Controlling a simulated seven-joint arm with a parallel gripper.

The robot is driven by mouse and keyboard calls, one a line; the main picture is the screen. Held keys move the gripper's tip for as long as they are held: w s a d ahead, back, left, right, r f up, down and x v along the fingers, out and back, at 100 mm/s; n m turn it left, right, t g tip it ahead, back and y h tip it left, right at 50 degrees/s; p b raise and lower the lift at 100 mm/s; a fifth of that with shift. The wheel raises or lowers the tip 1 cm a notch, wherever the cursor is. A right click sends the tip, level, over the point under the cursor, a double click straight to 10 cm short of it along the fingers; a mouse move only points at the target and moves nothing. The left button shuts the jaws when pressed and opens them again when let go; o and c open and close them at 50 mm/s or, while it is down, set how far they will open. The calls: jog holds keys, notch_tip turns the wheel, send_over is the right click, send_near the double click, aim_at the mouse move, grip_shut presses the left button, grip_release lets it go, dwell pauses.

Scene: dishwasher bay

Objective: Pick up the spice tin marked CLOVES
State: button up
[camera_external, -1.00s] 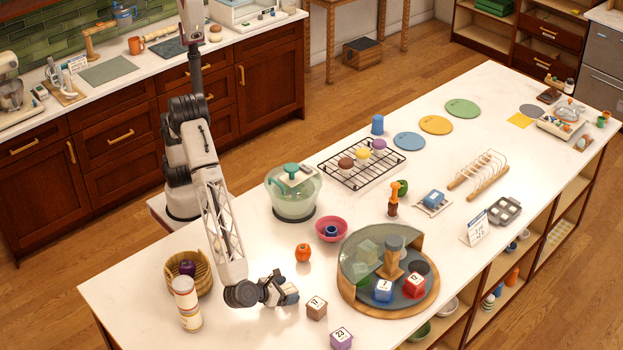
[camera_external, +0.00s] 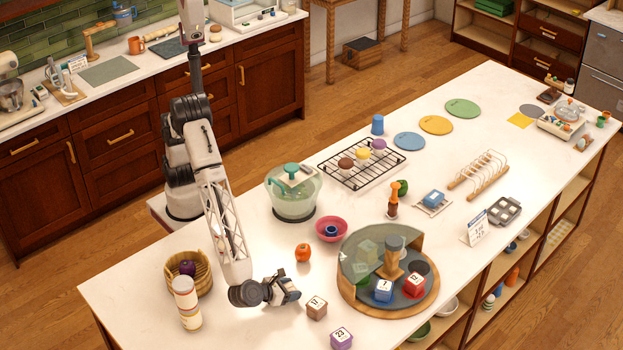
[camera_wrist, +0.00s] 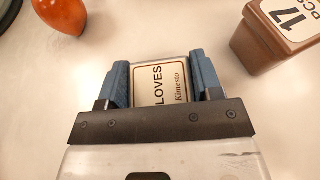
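The spice tin (camera_wrist: 161,85) shows in the wrist view, with a pale, brown-bordered label on which "LOVES" can be read; the first letter is hidden. It stands between the two blue-padded fingers of my gripper (camera_wrist: 161,82), which press against its left and right sides. In the external view my gripper (camera_external: 287,290) is low over the front left of the white counter, left of the brown block marked 17 (camera_external: 317,307). The tin is mostly hidden there by the gripper. I cannot tell whether it touches the counter.
The brown block also shows at right in the wrist view (camera_wrist: 275,38). An orange fruit (camera_external: 303,253) lies behind the gripper. A purple block marked 23 (camera_external: 341,339) is at the front. A round turntable (camera_external: 432,299) stands to the right.

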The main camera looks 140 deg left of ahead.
aim_at(290, 287)
jog(key=c, duration=0.4)
jog(key=shift+o, duration=0.2)
jog(key=shift+r, duration=0.15)
jog(key=shift+r, duration=1.5)
jog(key=shift+s+r, duration=0.15)
jog(key=shift+s, duration=0.1)
jog(key=s, duration=0.5)
jog(key=s+a+r, duration=0.1)
jog(key=s, duration=0.4)
jog(key=s+a, duration=0.1)
jog(key=s, duration=0.4)
jog(key=shift+s+a+r, duration=0.1)
jog(key=shift+s+r, duration=0.1)
